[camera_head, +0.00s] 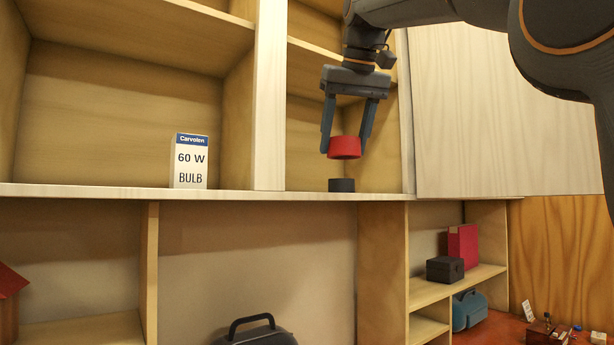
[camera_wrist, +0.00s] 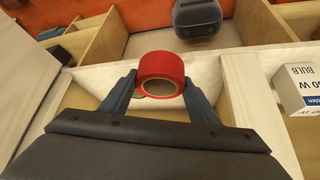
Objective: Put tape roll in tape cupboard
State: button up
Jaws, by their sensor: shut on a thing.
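The red tape roll (camera_head: 344,147) is held between the two fingers of my gripper (camera_head: 345,150), in the middle cupboard bay. In the wrist view the red tape roll (camera_wrist: 165,73) sits between the fingertips of my gripper (camera_wrist: 160,90), its open centre facing the camera. Below it in the head view, a dark, low round object (camera_head: 342,185) stands on the cupboard shelf (camera_head: 300,194). The roll appears just above this object; I cannot tell whether they touch. No label naming the tape cupboard shows.
A 60 W bulb box (camera_head: 190,162) stands in the left bay, beyond an upright divider (camera_head: 269,100). A pale sliding panel (camera_head: 470,110) stands at the right. Lower shelves hold a black box (camera_head: 445,269), a red book (camera_head: 463,246) and a dark handled case (camera_head: 255,334).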

jog(key=w+a+p, duration=0.2)
jog(key=w, duration=0.1)
jog(key=w+a+f+p, duration=0.1)
jog(key=w+a+p, duration=0.1)
jog(key=w+a, duration=0.1)
jog(key=w+a+p, duration=0.2)
jog(key=w, duration=0.3)
jog(key=shift+w+a+f+p, duration=0.1)
jog(key=shift+a+f+p, duration=0.2)
jog(key=shift+f, duration=0.1)
jog(key=shift+f+p, duration=0.4)
jog(key=shift+f, duration=1.55)
jog(key=shift+w+a+f+p, duration=0.1)
jog(key=shift+w+f+p, duration=0.05)
jog(key=shift+f+p, duration=0.4)
jog(key=shift+f, duration=0.2)
jog(key=o, duration=1.1)
jog(key=shift+c, duration=0.2)
